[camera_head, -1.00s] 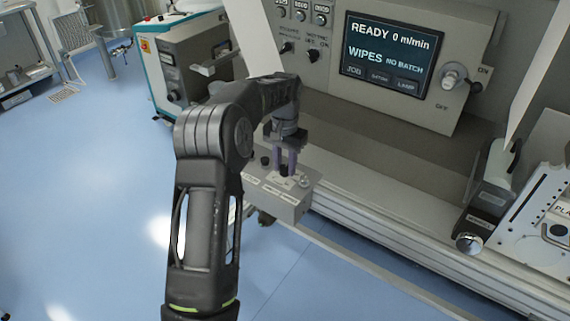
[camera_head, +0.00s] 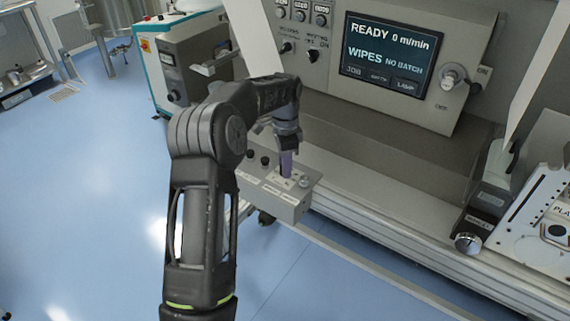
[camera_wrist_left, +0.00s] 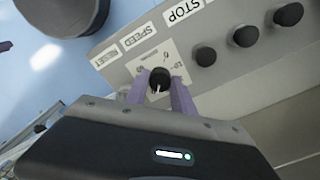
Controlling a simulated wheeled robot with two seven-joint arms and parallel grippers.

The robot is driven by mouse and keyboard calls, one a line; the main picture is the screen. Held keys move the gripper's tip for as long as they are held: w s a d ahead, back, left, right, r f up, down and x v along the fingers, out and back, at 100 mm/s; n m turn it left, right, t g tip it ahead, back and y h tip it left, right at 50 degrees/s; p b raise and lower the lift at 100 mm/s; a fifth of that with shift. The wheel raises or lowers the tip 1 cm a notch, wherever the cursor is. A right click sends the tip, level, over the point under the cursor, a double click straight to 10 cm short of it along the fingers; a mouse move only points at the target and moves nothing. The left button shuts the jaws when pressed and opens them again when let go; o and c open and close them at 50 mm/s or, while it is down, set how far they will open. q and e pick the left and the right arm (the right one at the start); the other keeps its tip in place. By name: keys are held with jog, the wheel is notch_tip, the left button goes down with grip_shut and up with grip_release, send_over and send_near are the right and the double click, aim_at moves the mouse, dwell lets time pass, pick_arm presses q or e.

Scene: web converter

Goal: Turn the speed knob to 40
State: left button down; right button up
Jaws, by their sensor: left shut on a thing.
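The speed knob (camera_wrist_left: 158,80) is a small black knob with a white pointer line, on a white dial plate under the SPEED label (camera_wrist_left: 139,36) in the left wrist view. My left gripper (camera_wrist_left: 158,92) has its two purple fingers on either side of the knob and is shut on it. In the head view, my left gripper (camera_head: 287,164) reaches down onto the top of the grey control box (camera_head: 262,198), and its fingers hide the knob there. The dial numbers are too small to read surely. My right gripper is not in view.
Several black knobs (camera_wrist_left: 205,56) and a STOP label (camera_wrist_left: 184,11) are beside the dial. The machine's screen (camera_head: 387,56) reads READY 0 m/min, WIPES, NO BATCH. A grey ledge (camera_head: 380,180) runs behind the box. Blue floor (camera_head: 90,200) is open at left.

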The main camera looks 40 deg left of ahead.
pick_arm(q)
jog(key=shift+m, duration=0.3)
jog(key=c, duration=1.1)
grip_release()
jog(key=shift+o, duration=0.2)
jog(key=shift+r, duration=0.1)
notch_tip(320, 180, up, 8)
jog(key=shift+f+b, duration=0.15)
jog(key=shift+b, duration=0.35)
